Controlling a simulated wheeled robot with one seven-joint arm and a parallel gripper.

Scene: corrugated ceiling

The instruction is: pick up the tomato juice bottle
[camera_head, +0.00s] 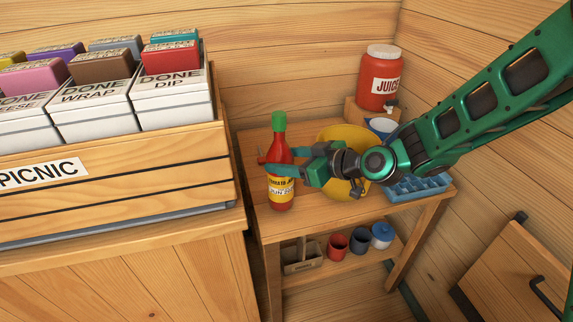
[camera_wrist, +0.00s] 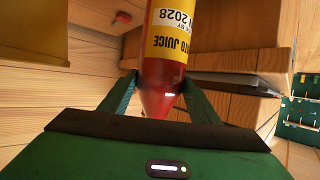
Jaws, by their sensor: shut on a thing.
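The tomato juice bottle (camera_head: 280,150) is red with a green cap and a yellow label. It stands upright at the left side of the small wooden table (camera_head: 264,222). My gripper (camera_head: 279,171) reaches in from the right and is shut on the bottle at mid-height, with a finger across its front above the label. In the wrist view the bottle (camera_wrist: 166,72) shows between the two green fingers (camera_wrist: 160,97), with its label text upside down. I cannot tell from these frames whether its base touches the table.
A yellow bowl (camera_head: 352,138) sits behind my wrist. A red juice dispenser (camera_head: 380,78) stands at the back, and a blue tray (camera_head: 420,188) at the right. Mugs (camera_head: 338,244) are on the lower shelf. A wooden picnic crate (camera_head: 130,190) stands close on the left.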

